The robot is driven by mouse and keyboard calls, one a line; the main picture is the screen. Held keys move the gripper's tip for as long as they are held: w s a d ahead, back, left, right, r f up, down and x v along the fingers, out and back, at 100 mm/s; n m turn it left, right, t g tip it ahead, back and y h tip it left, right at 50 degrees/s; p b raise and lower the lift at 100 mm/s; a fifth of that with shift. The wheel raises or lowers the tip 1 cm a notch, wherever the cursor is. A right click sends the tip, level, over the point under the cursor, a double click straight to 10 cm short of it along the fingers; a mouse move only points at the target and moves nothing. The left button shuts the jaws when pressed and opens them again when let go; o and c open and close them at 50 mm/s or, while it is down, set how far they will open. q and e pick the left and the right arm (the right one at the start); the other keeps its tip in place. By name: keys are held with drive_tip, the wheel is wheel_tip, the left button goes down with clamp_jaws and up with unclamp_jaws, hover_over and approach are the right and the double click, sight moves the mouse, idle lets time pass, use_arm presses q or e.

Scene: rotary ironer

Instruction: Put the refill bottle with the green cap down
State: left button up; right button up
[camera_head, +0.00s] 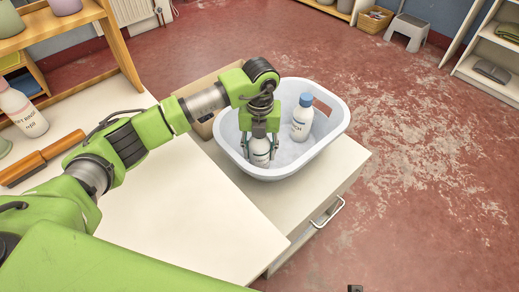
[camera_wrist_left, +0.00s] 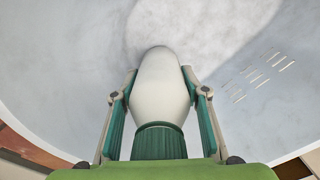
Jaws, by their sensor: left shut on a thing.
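My left gripper (camera_head: 259,145) reaches down into the pale grey-blue basket (camera_head: 305,89), near its left side. My right gripper is not in view.
A white bottle with a blue cap (camera_head: 301,118) stands in the basket, right of my gripper. The basket rests on a white cabinet (camera_head: 310,203) with a drawer handle. A cardboard box (camera_head: 205,95) is behind. The white counter (camera_head: 190,205) is bare in front.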

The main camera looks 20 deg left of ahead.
use_arm(q)
drive_tip(key=o, duration=0.9)
drive_tip(key=shift+o, duration=1)
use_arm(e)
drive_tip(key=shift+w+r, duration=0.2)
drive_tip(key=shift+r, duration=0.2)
use_arm(q)
drive_tip(key=shift+r, duration=0.3)
wheel_tip(320, 180, up, 12)
drive_tip(key=shift+f+p, duration=0.2)
drive_tip(key=shift+p, duration=0.5)
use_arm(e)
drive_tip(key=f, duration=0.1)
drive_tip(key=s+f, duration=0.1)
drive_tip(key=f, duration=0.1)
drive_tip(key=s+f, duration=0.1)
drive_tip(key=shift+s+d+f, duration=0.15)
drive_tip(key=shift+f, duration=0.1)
use_arm(q)
drive_tip(key=shift+r, duration=0.1)
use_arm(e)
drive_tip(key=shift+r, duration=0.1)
